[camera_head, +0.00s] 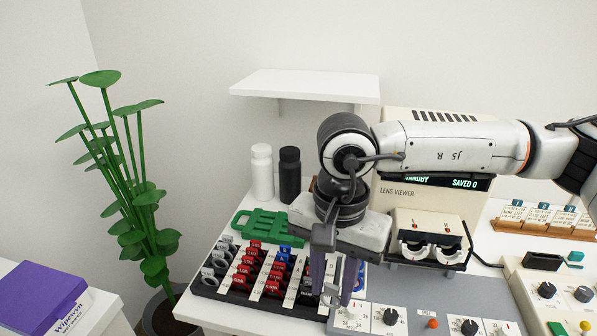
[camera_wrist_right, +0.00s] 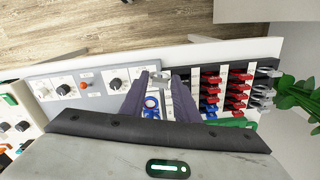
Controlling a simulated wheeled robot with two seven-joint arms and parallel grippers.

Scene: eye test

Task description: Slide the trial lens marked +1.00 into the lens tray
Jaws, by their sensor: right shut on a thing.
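The lens tray (camera_head: 238,300) is a black rack on the white table, with rows of red, blue and grey lenses between white label strips. It also shows in the right wrist view (camera_wrist_right: 238,70). My right gripper (camera_head: 338,290) points down over the tray's right end, beside the grey panel. My left gripper is not in view.
The cream lens viewer (camera_head: 395,195) stands behind my right arm. A grey panel with knobs (camera_head: 430,320) lies right of the tray. A green holder (camera_head: 270,225), a white bottle (camera_head: 262,172) and a black bottle (camera_head: 290,175) stand behind the tray. A shelf (camera_head: 305,85) hangs above.

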